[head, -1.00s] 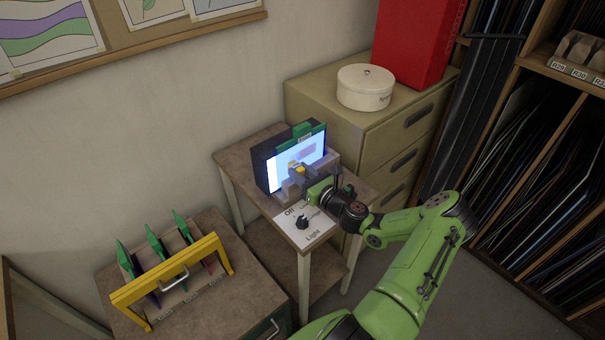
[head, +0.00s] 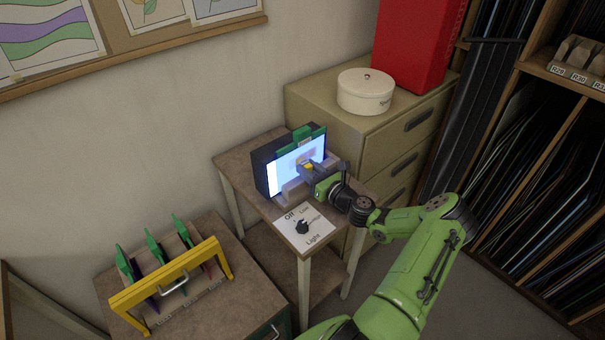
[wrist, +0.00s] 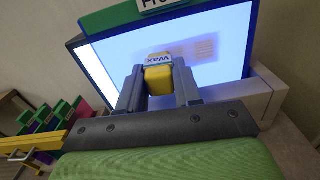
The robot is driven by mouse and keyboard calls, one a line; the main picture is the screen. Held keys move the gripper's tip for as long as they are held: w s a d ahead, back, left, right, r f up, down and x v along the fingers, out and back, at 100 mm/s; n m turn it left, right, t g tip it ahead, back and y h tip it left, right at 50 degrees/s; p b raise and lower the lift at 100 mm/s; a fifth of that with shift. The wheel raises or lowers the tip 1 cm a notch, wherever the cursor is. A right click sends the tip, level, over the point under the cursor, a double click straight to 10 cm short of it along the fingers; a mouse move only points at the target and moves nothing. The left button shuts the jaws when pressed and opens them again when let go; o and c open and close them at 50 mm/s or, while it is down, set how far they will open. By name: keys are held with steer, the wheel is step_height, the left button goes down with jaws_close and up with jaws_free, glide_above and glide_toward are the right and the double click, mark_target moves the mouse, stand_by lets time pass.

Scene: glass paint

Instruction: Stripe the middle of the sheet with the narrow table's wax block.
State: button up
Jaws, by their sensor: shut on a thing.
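The lit sheet (head: 281,175) stands upright in a dark frame with a green top clip on the narrow table (head: 236,160). It also shows in the wrist view (wrist: 103,75), glowing white-blue. A faint tan striped patch (wrist: 204,50) shows on it, right of the block. The yellow wax block (wrist: 159,77), labelled "Wax", is between the fingers of my gripper (wrist: 159,85). My gripper (head: 307,168) is shut on the block in front of the sheet's middle. Whether the block touches the sheet I cannot tell.
A light dial (head: 302,227) sits on a white plate at the table's front. A yellow-handled rack (head: 172,272) with green-handled tools stands on the lower left cabinet. A drawer cabinet (head: 350,122) with a white tin (head: 365,91) stands behind, right.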

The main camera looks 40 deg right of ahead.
steer(key=shift+w+d, duration=0.15)
steer(key=shift+a+r+p, duration=0.1)
steer(key=shift+a+p, duration=0.6)
steer(key=shift+a, duration=1.35)
steer(key=shift+s+d+p, duration=0.1)
steer(key=shift+s+p, duration=0.3)
steer(key=shift+s, duration=2.55)
steer(key=s, duration=0.3)
steer(key=shift+d, duration=0.1)
